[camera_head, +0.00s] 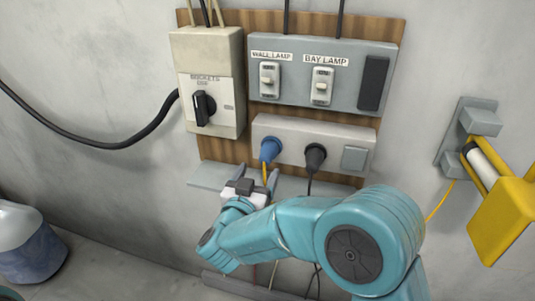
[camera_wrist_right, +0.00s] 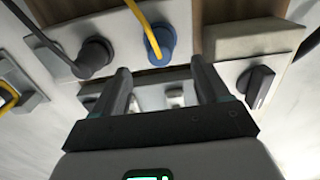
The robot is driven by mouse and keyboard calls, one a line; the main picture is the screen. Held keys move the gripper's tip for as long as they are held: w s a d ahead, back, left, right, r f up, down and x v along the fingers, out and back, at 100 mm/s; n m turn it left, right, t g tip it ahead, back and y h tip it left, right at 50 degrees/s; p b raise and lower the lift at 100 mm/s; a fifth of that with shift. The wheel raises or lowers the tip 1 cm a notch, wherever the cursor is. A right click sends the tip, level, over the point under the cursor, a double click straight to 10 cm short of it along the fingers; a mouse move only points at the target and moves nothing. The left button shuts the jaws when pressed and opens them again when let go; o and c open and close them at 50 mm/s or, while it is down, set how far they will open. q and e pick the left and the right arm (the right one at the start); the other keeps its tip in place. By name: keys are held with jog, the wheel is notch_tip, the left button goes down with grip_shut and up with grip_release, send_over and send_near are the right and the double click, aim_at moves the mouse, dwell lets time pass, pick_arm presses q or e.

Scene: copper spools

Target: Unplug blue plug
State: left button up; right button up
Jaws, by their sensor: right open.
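The blue plug (camera_head: 269,149) sits in the left socket of the grey socket strip (camera_head: 343,136), its yellow cord hanging down. It also shows in the right wrist view (camera_wrist_right: 160,46), beyond the fingertips and roughly between their lines. My right gripper (camera_head: 254,178) is just below the blue plug in the head view, open and apparently empty. Its two dark fingers (camera_wrist_right: 160,72) stand apart in the right wrist view, with no visible contact on the plug. My left gripper is not in view.
A black plug (camera_head: 315,156) sits beside the blue one, with a dark cord. Above are a switch box (camera_head: 345,89) and a rotary switch box (camera_head: 215,112). A narrow grey ledge (camera_head: 208,176) runs below. A yellow lamp (camera_head: 500,210) is on the right wall.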

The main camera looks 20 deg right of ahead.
aim_at(264, 162)
jog(key=p+x, duration=0.1)
jog(key=x, duration=0.8)
dwell(1.4)
grip_shut()
jog(key=shift+b+v, duration=0.7)
jog(key=shift+v, duration=2.25)
